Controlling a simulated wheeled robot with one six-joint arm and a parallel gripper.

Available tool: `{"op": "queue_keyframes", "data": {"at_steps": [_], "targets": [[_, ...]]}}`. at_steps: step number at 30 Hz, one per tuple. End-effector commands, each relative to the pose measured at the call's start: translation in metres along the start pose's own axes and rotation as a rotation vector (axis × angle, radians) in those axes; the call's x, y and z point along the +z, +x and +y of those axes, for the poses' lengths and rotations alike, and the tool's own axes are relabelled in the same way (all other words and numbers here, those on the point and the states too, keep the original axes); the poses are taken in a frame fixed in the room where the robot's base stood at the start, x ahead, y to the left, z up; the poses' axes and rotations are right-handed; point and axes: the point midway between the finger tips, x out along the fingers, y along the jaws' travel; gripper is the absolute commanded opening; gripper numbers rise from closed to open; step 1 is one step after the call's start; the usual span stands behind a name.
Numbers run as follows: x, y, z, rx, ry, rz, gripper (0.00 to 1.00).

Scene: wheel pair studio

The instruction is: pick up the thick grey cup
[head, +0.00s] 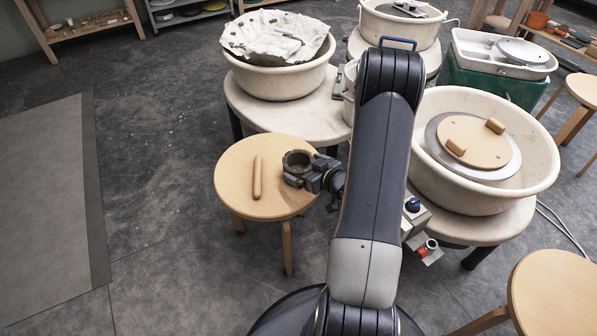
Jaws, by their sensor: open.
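The thick grey cup (298,159) stands on the round wooden stool (236,184), near its right side; I see its dark round opening from above. My gripper (296,178) is open and low over the stool's right part, right at the cup. Its dark jaws overlap the cup's near side in the head view. I cannot tell whether they touch the cup or how far they reach around it. The cup's lower part is hidden behind the gripper.
A wooden stick (257,178) lies on the stool left of the cup. A pottery wheel with a cream basin (281,82) stands behind, another (483,206) to the right. A pale stool (556,293) is at front right. The floor (160,170) to the left is clear.

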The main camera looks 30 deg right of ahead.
Motion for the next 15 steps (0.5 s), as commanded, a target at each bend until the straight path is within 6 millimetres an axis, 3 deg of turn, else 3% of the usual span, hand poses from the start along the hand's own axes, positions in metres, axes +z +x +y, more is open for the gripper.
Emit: {"op": "queue_keyframes", "data": {"at_steps": [6,15], "targets": [[0.003,0.03,-0.001,-0.001,-0.002,-0.001,1.0],[0.001,0.033,-0.001,0.001,0.0,-0.001,0.98]]}}
